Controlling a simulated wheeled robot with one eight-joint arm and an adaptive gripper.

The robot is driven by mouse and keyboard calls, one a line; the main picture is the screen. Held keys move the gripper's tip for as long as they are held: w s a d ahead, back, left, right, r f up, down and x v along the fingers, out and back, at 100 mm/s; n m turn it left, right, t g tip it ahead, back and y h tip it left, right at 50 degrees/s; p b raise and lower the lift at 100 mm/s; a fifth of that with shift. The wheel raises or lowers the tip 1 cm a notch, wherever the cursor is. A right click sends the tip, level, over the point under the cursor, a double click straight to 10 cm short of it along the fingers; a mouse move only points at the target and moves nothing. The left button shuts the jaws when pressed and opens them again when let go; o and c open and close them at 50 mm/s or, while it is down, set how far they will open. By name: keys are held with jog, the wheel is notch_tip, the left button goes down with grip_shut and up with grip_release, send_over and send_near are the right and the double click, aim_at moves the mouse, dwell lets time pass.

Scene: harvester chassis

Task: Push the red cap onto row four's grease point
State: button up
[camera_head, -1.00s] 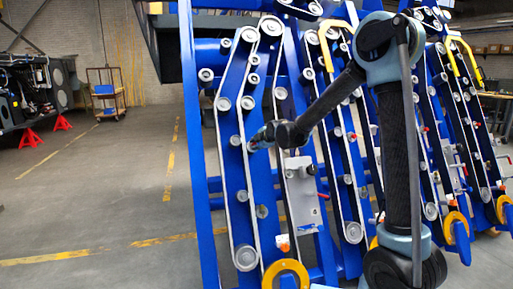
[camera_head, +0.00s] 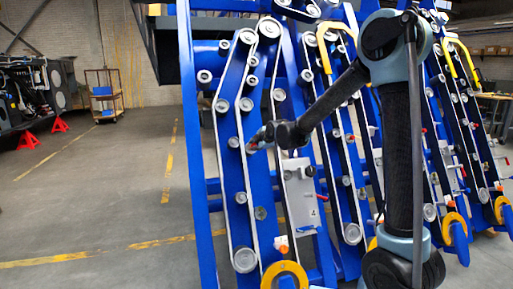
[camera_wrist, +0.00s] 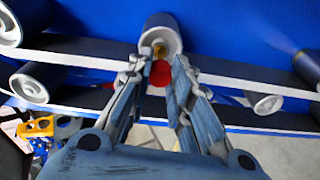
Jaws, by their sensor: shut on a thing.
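In the wrist view the red cap (camera_wrist: 159,74) sits between the fingertips of my gripper (camera_wrist: 158,66), which is shut on it. Just beyond the cap, a brass-coloured grease point (camera_wrist: 159,48) shows on the end of a pale roller (camera_wrist: 160,28). The cap looks close to the grease point and roughly in line with it; I cannot tell whether they touch. In the head view my gripper (camera_head: 258,142) is at the leftmost visible belt row (camera_head: 236,120), with a small red spot at its tip. Row numbers are not readable.
Several blue belt rows with rollers stand side by side to the right, some with yellow handles (camera_head: 467,62). A pale belt edge (camera_wrist: 85,62) runs close by the fingers. Open floor (camera_head: 90,190) lies at left, with a cart (camera_head: 104,92) and red stands (camera_head: 28,139) farther back.

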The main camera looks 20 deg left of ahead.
jog(key=shift+x, duration=0.8)
jog(key=shift+x, duration=1.1)
dwell(1.1)
jog(key=o, duration=0.8)
jog(key=shift+w+d, duration=0.15)
jog(key=shift+d, duration=0.05)
jog(key=shift+c, duration=0.2)
jog(key=v, duration=1.2)
jog(key=shift+f, duration=0.1)
